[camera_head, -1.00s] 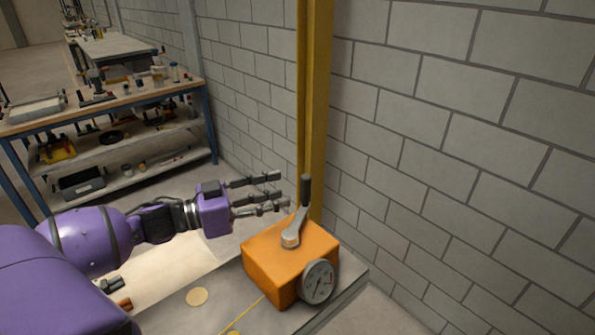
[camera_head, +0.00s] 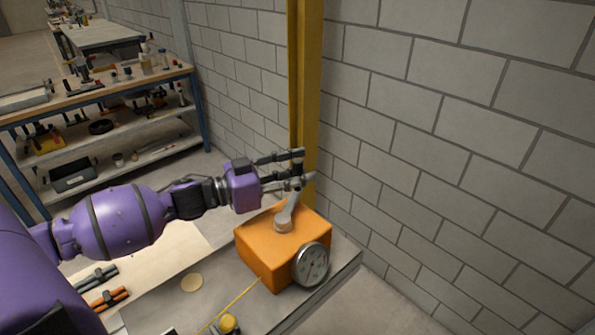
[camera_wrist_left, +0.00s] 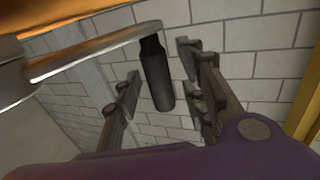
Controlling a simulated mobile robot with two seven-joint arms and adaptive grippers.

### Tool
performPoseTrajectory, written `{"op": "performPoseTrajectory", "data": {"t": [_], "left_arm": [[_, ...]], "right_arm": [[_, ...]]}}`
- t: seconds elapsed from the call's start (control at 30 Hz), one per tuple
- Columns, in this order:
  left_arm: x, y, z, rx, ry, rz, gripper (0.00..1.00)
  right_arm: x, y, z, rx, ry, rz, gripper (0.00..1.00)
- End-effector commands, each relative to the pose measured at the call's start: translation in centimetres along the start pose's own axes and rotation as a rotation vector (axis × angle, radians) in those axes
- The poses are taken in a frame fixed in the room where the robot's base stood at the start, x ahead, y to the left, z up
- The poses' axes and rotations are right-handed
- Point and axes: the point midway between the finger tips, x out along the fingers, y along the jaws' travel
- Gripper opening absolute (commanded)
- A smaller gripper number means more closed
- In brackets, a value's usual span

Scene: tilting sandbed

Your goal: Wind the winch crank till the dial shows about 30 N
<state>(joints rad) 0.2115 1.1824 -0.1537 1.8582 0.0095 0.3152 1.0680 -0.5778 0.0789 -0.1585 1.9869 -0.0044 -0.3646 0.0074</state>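The orange winch box (camera_head: 262,247) stands on the grey bench, with a round dial (camera_head: 311,264) on its front; the needle's reading is too small to tell. The silver crank arm (camera_head: 287,212) rises from the box top to a black handle, which my gripper partly hides in the head view. In the left wrist view the black handle (camera_wrist_left: 156,75) hangs between the fingers, with gaps on both sides. My left gripper (camera_head: 303,167) is open around the handle; in the left wrist view its fingers (camera_wrist_left: 160,85) are apart. My right gripper is not in view.
A yellow post (camera_head: 308,90) and a grey block wall (camera_head: 450,130) stand close behind the winch. A yellow line (camera_head: 240,299) runs from the box along the bench top (camera_head: 190,310). Orange-handled and dark tools lie at the left.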

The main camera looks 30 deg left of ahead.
Motion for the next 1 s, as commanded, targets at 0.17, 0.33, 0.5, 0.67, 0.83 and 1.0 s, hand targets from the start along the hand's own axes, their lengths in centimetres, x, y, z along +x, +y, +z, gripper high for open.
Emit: {"op": "performPoseTrajectory", "data": {"t": [0.17,0.33,0.5,0.67,0.83,1.0], "left_arm": [[0.0,0.0,0.0,0.000,0.000,0.000,0.29],[0.0,0.0,0.0,0.000,0.000,0.000,0.06],[0.0,0.0,0.0,0.000,0.000,0.001,0.00],[0.0,0.0,0.0,0.000,0.000,0.003,0.00],[0.8,0.6,0.3,0.004,-0.004,0.094,0.00],[1.7,1.8,0.6,0.001,-0.004,0.250,0.00]], "right_arm": [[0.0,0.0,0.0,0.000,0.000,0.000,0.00],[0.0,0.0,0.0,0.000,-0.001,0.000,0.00],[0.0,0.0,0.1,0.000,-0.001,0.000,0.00],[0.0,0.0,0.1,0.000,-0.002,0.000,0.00],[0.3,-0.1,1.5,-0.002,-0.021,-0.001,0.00],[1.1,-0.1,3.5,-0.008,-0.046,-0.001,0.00]]}}
